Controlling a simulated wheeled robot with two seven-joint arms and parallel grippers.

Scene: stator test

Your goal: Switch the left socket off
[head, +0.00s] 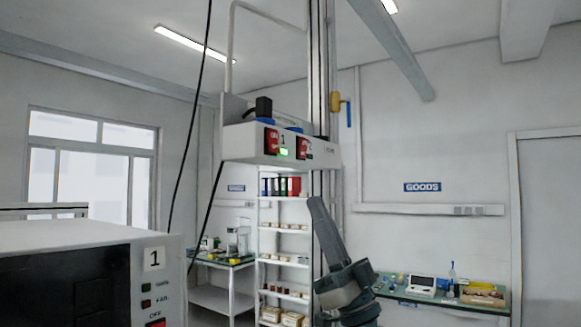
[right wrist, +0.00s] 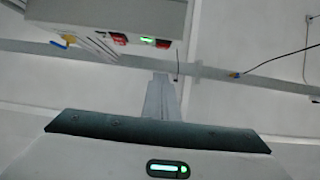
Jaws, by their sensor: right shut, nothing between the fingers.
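The white socket box (head: 240,143) hangs from a frame in the upper middle of the head view. Its left socket has a red switch (head: 271,140), marked 1, with a lit green light (head: 284,151) beside it. A black plug (head: 263,107) sits on top at the left. The right socket's red switch (head: 302,147) is marked 2. My right gripper (head: 316,203) is shut and empty, below and right of the box, apart from it. In the right wrist view the gripper (right wrist: 160,80) points up, and the box (right wrist: 120,12) appears upside down at the upper left. My left gripper is out of view.
A white machine (head: 80,240) marked 1 fills the lower left. Black cables hang left of the box. Shelves (head: 284,228) stand behind, and a green-topped bench (head: 440,297) is at the lower right. Air in front of the box looks clear.

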